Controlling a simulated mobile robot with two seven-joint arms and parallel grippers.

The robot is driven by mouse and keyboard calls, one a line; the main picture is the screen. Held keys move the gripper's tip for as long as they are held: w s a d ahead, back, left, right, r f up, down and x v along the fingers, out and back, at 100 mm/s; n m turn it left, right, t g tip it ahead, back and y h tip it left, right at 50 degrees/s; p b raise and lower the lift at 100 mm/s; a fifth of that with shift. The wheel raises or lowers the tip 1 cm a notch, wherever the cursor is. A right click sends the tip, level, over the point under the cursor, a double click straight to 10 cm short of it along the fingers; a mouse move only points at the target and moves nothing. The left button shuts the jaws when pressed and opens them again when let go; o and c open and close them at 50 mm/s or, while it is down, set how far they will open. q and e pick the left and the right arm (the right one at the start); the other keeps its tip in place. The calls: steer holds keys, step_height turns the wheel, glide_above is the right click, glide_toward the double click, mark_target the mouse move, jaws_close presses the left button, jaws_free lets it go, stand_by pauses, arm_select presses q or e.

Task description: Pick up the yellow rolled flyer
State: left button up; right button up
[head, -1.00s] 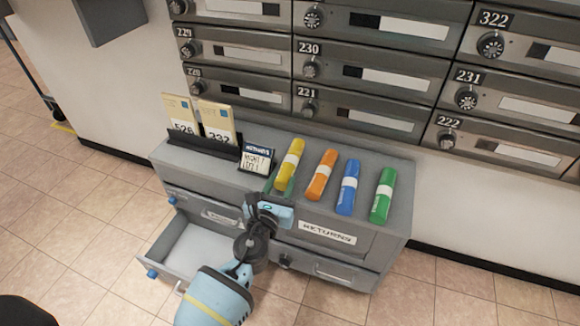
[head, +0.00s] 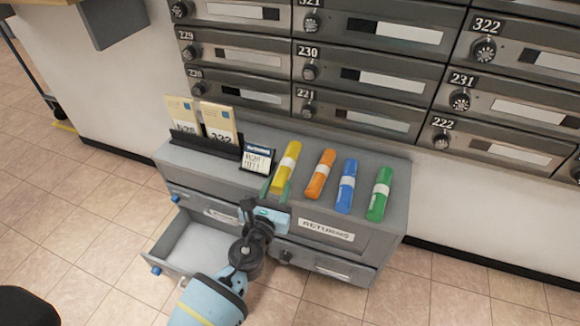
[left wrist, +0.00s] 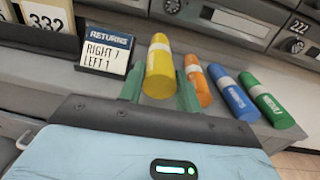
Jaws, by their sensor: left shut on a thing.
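The yellow rolled flyer (head: 288,163) lies on the grey cabinet top, leftmost in a row of rolled flyers, with a white band around its middle. It also shows in the left wrist view (left wrist: 159,68). My left gripper (head: 277,189) reaches in from the front, its green fingers one on each side of the flyer's near end. In the left wrist view the fingers (left wrist: 159,92) flank the same end, shut on it. The flyer still appears to rest on the cabinet top. My right gripper is not in view.
Orange (head: 320,174), blue (head: 346,186) and green (head: 379,194) rolled flyers lie to the right. A small returns sign (head: 257,159) stands close on the left, beside a black holder with numbered envelopes (head: 219,124). An open drawer (head: 190,247) juts out below. Mailboxes (head: 362,80) line the wall behind.

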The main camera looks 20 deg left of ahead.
arm_select(q)
steer(key=s, duration=0.4)
steer(key=shift+s+d+p, duration=0.1)
steer(key=shift+s+p, duration=0.2)
steer(key=shift+s, duration=0.2)
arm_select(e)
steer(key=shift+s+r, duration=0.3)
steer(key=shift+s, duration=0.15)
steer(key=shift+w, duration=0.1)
